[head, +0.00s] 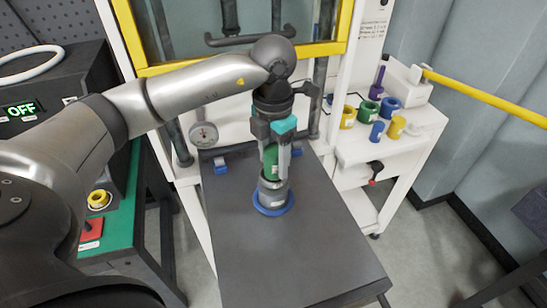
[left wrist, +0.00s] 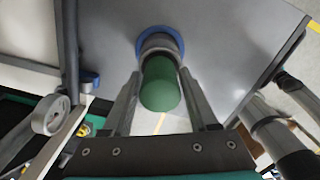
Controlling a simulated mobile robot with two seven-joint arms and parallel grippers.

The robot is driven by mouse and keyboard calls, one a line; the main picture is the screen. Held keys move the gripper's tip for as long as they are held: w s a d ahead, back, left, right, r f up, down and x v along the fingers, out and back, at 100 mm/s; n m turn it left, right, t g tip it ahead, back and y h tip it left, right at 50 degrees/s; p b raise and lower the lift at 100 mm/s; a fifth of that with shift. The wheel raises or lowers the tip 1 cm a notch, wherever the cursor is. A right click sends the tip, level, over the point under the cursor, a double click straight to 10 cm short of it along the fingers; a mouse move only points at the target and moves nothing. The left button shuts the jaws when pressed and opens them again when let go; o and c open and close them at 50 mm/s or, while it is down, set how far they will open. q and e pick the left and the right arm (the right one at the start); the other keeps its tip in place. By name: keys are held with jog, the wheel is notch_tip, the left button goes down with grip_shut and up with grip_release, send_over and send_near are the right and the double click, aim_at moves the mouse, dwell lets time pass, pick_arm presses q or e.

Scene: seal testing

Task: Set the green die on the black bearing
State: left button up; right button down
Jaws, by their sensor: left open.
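The green die (head: 270,160), a green cylinder, stands upright over a grey metallic cylinder (head: 271,194) with a blue ring (head: 273,209) at its base, on the dark tabletop. In the left wrist view the green die (left wrist: 160,90) is in line with the grey cylinder (left wrist: 158,41); their contact face is hidden. My left gripper (head: 275,178) points down, with its fingers on either side of the die. The left wrist view shows the fingers (left wrist: 160,78) apart, with a gap beside the die. No part clearly looks like a black bearing. My right gripper is out of view.
A white cart (head: 345,150) at the right holds several coloured cups and a purple-topped item (head: 381,75). A round gauge (head: 204,135) stands at the table's back left. A yellow-framed cabinet (head: 345,30) rises behind. The front of the dark table (head: 290,260) is clear.

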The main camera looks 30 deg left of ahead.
pick_arm(q)
jog(key=o, duration=0.6)
jog(key=shift+c, duration=0.2)
jog(key=shift+r, duration=0.1)
jog(key=shift+r+p, duration=3.35)
jog(key=shift+r, duration=1.35)
jog(key=shift+f, duration=0.1)
jog(key=shift+s, duration=0.1)
